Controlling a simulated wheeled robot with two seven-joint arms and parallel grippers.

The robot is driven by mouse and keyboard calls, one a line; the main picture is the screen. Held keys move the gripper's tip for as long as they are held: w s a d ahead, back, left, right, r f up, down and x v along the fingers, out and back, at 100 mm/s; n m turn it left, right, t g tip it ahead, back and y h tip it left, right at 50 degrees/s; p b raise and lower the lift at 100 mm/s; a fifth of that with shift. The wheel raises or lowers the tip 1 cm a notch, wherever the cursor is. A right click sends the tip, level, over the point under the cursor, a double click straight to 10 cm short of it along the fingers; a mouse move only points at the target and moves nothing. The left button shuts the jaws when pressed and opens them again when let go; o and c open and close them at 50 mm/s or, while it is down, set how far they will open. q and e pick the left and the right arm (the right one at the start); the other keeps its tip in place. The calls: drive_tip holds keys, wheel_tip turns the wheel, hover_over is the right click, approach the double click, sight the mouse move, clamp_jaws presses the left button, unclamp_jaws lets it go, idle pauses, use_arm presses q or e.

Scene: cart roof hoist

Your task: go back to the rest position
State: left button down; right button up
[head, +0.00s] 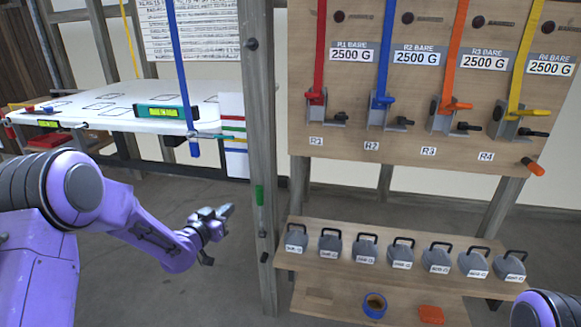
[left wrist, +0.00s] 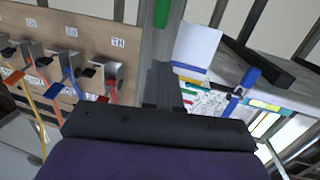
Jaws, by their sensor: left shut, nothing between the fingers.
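My left arm comes in from the left in the head view, and its gripper (head: 226,213) hangs in open air over the floor. It is left of the wooden post (head: 260,150) and below the white table. Its fingers are shut and empty. In the left wrist view the dark fingers (left wrist: 163,88) point up the picture in front of the post, touching nothing that I can see. Of my right arm only a purple and black part shows at the lower right corner of the head view. The right gripper is out of view.
A white table (head: 90,112) with a green level (head: 166,113) stands at left. A board (head: 410,152) with four-colored straps and cleats stands at right. Below it a shelf (head: 345,262) holds several grey weights, with a blue tape roll (head: 374,305) lower. Floor near my left gripper is clear.

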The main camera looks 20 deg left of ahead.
use_arm(q)
drive_tip(key=s+d+f+n+g+y+p, duration=0.1)
drive_tip(key=s+f+n+g+y, duration=0.25)
drive_tip(key=s+f, duration=0.55)
drive_tip(key=s+d+f+n+g+y, duration=0.25)
drive_tip(key=s+f+n, duration=0.25)
drive_tip(key=s+f, duration=0.45)
drive_tip(key=s+d+f+g, duration=0.1)
drive_tip(key=s+f+g, duration=0.2)
drive_tip(key=s, duration=0.9)
drive_tip(key=s+f+g+p, duration=0.1)
drive_tip(key=s+f+g, duration=0.3)
drive_tip(key=s, duration=0.8)
wheel_tip(320, 180, down, 2)
drive_tip(key=shift+d+f, duration=0.1)
drive_tip(key=shift+d, duration=0.25)
